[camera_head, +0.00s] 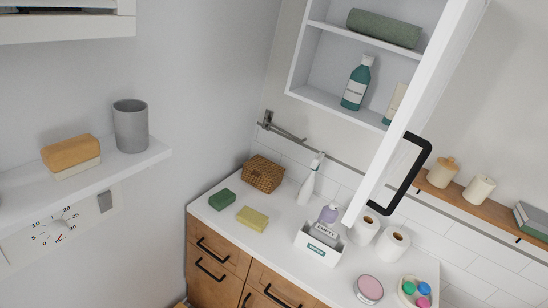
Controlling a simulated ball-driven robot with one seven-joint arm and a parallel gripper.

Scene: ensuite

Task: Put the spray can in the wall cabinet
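The wall cabinet (326,52) hangs at the upper middle, its white door (437,75) swung open toward the right with a black handle (414,170). On its upper shelf lies a rolled green towel (384,28). On the lower shelf stand a teal bottle (356,84) and a cream item partly hidden by the door. On the counter (208,209) below, a container with a purple cap (328,214) stands at a white box labelled "EMPTY" (310,250); it may be the spray can. A white trigger-type bottle (309,182) stands behind it. My gripper is not in view.
A left shelf (95,183) bears a grey cup (130,126). The open door juts over the counter.

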